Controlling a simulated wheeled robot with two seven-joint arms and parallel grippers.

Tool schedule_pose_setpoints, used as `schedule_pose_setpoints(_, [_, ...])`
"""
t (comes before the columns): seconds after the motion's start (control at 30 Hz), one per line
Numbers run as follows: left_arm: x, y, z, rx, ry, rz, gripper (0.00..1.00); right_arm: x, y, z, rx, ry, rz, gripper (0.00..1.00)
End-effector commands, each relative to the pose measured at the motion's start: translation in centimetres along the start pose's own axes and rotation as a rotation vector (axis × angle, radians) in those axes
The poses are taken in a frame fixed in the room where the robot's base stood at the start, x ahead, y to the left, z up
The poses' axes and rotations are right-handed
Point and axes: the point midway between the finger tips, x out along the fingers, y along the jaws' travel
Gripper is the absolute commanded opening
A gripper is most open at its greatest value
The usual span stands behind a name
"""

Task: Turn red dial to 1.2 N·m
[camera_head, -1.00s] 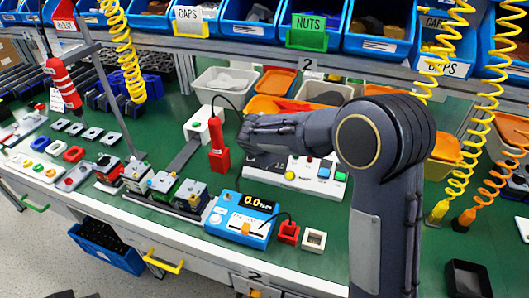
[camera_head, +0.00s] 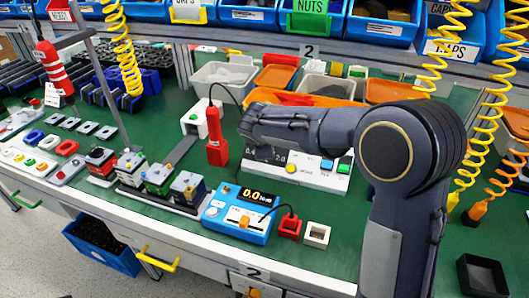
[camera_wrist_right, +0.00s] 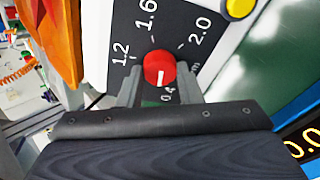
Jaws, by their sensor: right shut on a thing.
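The red dial (camera_wrist_right: 159,66) is in the right wrist view, on a dark scale plate (camera_wrist_right: 112,72) marked 1.2, 1.6, 2.0 and 0.4. Its white mark points down in that view, close to the 0.4 label; 1.2 lies to the left. My right gripper (camera_wrist_right: 161,84) is shut on the dial, one finger on each side, and hides the lower part of the scale. In the head view, my right gripper (camera_head: 250,132) is over the left end of the white control panel (camera_head: 318,178), hiding the dial. My left gripper is not in view.
A red handheld tool (camera_head: 216,140) stands just left of my right gripper. A blue meter (camera_head: 234,216) reading 0.0 is in front. Orange trays (camera_head: 275,78) and blue bins stand behind. Yellow coiled cords (camera_head: 470,110) hang at the right.

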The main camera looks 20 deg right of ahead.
Motion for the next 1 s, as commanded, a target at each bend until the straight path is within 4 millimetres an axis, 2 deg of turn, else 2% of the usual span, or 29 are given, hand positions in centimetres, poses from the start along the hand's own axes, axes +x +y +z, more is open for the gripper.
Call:
schedule_pose_setpoints(0.03, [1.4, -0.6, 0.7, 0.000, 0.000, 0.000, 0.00, 0.6, -0.5, -0.1, 0.047, 0.004, 0.010, 0.09])
schedule_pose_setpoints(0.1, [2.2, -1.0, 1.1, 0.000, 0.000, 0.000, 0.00, 0.6, -0.5, -0.1, 0.112, 0.007, 0.022, 0.09])
schedule_pose_setpoints(1.0, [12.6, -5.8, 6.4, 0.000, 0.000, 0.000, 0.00, 0.5, -0.5, 0.0, 0.952, 0.054, 0.167, 0.09])
